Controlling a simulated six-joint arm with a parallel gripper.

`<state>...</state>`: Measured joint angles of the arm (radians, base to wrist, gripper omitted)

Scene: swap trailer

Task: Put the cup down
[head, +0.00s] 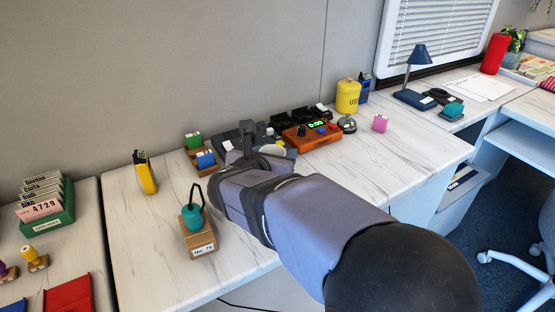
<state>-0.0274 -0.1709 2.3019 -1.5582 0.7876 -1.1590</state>
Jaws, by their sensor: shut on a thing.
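My gripper (250,138) is at the far end of my grey arm, over the back middle of the white marbled desk. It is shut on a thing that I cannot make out. My wrist and the dark devices behind it hide the grip. A small pink block-like object (380,123) stands alone on the desk to the right, apart from the gripper. A green block (193,141) and a blue block (206,160) sit at a small brown wooden holder (202,171), left of the gripper.
A teal object with a dark loop (194,217) stands on a labelled cardboard box (201,246). An orange device (312,137), a bell (347,124) and a yellow canister (347,97) stand right of the gripper. A yellow object (146,175) stands left.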

